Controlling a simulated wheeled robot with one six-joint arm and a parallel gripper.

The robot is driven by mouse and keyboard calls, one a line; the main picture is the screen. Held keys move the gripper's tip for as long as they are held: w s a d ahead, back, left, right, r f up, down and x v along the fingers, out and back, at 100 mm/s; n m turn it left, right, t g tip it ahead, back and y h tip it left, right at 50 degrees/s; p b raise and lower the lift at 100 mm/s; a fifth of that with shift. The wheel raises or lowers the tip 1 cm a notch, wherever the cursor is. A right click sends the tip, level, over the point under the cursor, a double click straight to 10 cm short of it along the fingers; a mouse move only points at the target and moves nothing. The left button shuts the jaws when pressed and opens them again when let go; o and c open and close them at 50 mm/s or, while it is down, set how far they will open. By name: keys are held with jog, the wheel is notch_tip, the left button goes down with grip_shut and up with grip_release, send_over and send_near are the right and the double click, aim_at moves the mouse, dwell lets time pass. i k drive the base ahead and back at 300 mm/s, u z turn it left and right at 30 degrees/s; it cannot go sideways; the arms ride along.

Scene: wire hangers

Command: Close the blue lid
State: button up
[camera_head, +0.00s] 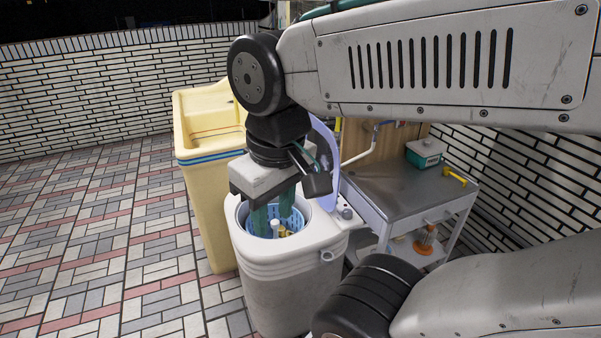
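The blue lid (327,198) is a pale blue-violet panel. It stands raised, roughly upright, at the back right rim of a small white washing tub (285,262). My gripper (273,217) points down over the tub's round opening, in front of the lid and to its left. Its greenish fingers look apart, with nothing seen between them. My gripper and wrist hide part of the lid, and I cannot tell whether they touch it. Inside the tub are a blue perforated basket (262,226) and a small yellowish part (285,232).
A yellow sink (207,185) stands close behind the tub on the left. A grey metal table (400,185) stands close on the right, with a green and white box (424,152) and a yellow item (455,175) on it. The tiled floor (90,235) at left is clear.

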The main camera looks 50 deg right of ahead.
aim_at(329, 203)
jog(key=u, duration=0.65)
jog(key=k, duration=0.6)
jog(key=u, duration=0.6)
jog(key=k, duration=1.25)
jog(key=z, duration=1.25)
jog(key=k, duration=0.35)
jog(key=z, duration=1.15)
jog(key=i, duration=0.9)
jog(key=u, duration=0.9)
